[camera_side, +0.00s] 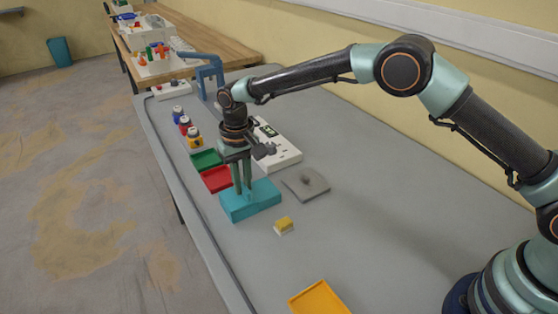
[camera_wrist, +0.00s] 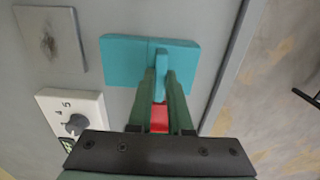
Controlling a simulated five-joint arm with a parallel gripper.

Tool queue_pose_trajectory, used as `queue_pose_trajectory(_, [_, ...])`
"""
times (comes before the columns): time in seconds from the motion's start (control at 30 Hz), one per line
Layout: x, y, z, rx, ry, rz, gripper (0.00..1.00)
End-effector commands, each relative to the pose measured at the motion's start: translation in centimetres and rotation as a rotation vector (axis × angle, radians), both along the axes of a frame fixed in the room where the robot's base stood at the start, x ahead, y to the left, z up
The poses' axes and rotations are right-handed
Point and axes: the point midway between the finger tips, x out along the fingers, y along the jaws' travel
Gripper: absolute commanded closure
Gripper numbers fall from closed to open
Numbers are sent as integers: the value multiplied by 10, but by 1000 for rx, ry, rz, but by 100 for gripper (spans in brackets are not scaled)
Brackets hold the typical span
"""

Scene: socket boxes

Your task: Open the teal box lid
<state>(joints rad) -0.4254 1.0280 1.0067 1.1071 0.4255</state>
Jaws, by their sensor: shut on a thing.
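The teal box (camera_side: 250,203) stands on the grey table, and its flat lid looks closed on it. In the wrist view its top (camera_wrist: 122,60) shows a thin line across it and a raised teal handle (camera_wrist: 161,60). My gripper (camera_side: 242,190) points straight down over the box. In the wrist view my gripper (camera_wrist: 160,76) has its two green fingers on either side of the handle, shut on it. The fingers hide part of the handle and the near edge of the lid.
A red tray (camera_side: 215,179) and a green tray (camera_side: 206,160) lie behind the box. A white dial panel (camera_side: 284,157) and a grey plate (camera_side: 306,184) lie to its right.

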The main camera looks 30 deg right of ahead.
Motion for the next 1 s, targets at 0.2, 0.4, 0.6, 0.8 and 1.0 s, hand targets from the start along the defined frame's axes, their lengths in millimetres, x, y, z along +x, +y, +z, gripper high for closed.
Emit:
queue_pose_trajectory(0.2, [1,-31,2,0,0,-6,100])
queue_pose_trajectory(0.4, [1,-63,2,1,-3,-4,100])
queue_pose_trajectory(0.6, [2,-66,2,2,-5,0,100])
queue_pose_trajectory(0.8, [2,-66,2,2,-5,0,64])
queue_pose_trajectory(1.0, [1,-66,1,1,-3,0,52])
